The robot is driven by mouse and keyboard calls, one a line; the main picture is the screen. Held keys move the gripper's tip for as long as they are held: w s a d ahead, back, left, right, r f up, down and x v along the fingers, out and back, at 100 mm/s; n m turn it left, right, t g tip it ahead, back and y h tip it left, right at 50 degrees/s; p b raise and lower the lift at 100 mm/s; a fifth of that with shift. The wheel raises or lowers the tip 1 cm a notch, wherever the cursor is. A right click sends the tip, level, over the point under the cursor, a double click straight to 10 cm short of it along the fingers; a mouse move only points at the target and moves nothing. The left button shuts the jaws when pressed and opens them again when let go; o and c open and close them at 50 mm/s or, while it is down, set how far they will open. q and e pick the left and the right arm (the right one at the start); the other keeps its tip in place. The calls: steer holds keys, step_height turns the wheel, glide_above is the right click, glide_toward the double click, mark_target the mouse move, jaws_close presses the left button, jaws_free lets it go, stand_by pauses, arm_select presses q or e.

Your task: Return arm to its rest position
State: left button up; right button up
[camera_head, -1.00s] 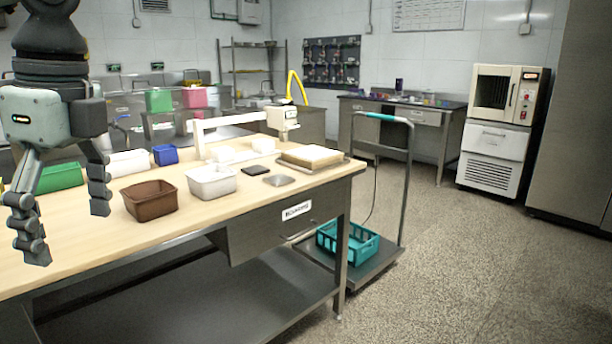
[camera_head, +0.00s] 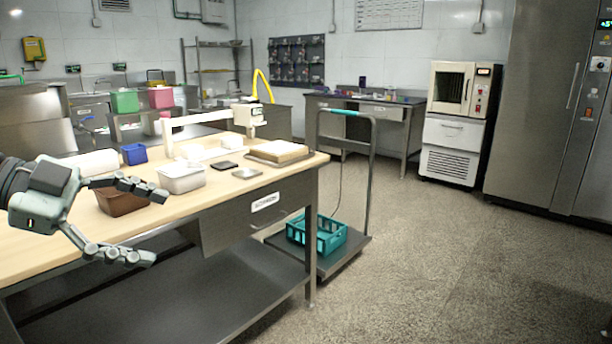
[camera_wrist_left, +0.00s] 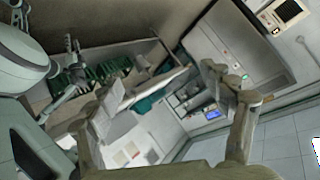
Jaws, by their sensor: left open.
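My left gripper (camera_head: 152,226) is open and empty at the left of the head view, beside the front edge of the wooden-topped table. Its fingers point to the right and are spread apart, the upper one in front of a brown bin (camera_head: 118,203). In the left wrist view its two fingers (camera_wrist_left: 165,105) stand apart with nothing between them. Another dark gripper-like part of mine shows at the left of that view. My right gripper cannot be seen in the head view.
The table (camera_head: 215,207) holds a white bin (camera_head: 181,178), a blue bin (camera_head: 134,154) and a board with a pale block (camera_head: 278,150). A trolley (camera_head: 345,262) with a teal crate (camera_head: 328,234) stands at its right end. Floor at the right is clear.

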arm_select(q)
steer(key=w+a+f+n+t+y, duration=0.2)
steer(key=w+a+f+n+t, duration=0.3)
steer(key=w+a+n+t, duration=0.4)
steer(key=s+a+f+n+t+y, duration=0.1)
steer(key=s+a+f+n+y, duration=0.15)
steer(key=a+f+y, duration=0.4)
steer(key=s+a+f+n+t+y, duration=0.1)
steer(key=a+f+n+y, duration=0.25)
steer(key=f, duration=0.65)
steer(key=s+f+n+g+y, duration=0.2)
steer(key=s+f+g, duration=0.25)
steer(key=f, duration=0.75)
steer(key=s+d+f+g+h, duration=0.1)
steer(key=s+d+f+g, duration=0.7)
steer(key=s+d+f, duration=0.7)
steer(key=s+f, duration=0.3)
steer(key=shift+h, duration=0.4)
